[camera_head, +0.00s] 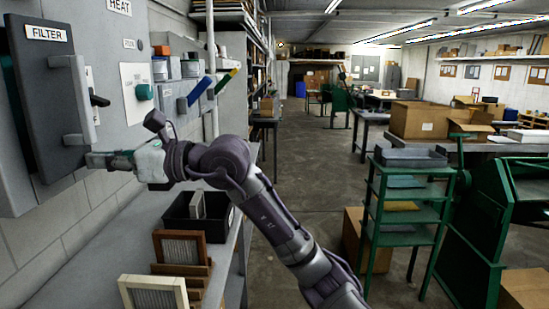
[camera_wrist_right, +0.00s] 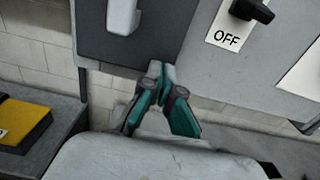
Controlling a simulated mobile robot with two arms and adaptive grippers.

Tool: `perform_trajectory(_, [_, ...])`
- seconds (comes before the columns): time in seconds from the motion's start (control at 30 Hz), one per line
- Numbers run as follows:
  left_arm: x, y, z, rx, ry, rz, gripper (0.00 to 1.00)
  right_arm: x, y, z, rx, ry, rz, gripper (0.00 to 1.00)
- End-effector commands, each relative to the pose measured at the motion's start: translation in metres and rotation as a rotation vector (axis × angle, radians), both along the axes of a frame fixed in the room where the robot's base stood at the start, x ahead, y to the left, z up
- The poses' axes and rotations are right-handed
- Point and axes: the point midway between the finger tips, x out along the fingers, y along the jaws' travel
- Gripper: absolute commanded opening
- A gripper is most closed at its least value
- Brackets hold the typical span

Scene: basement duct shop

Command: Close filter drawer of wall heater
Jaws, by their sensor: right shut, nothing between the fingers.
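The wall heater (camera_head: 112,45) is a grey cabinet at the left of the head view. Its filter drawer (camera_head: 50,125) has a dark front with a "FILTER" label and a pale vertical handle (camera_head: 84,100). The front stands out from the cabinet face; how far is hard to tell. My right gripper (camera_head: 90,159) is shut and empty by the lower right part of the drawer front, just below the handle. In the right wrist view, its fingertips (camera_wrist_right: 160,72) meet at the lower edge of the dark drawer front (camera_wrist_right: 150,45). I cannot tell whether they touch it. My left gripper is out of view.
Below, a bench holds a black bin (camera_head: 215,225) and framed filters (camera_head: 150,292). A green cart (camera_head: 395,235) stands right; the middle aisle floor is clear.

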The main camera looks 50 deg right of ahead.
Motion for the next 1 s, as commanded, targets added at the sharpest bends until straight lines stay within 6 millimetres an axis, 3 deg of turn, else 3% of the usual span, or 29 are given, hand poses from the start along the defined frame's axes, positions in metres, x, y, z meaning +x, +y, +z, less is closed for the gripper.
perform_trajectory(0.37, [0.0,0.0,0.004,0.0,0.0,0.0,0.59,0.019,0.016,0.001,0.001,-0.001,0.001,0.0])
perform_trajectory(1.0, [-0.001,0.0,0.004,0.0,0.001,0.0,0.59,0.021,0.017,0.001,0.003,-0.004,0.0,0.0])
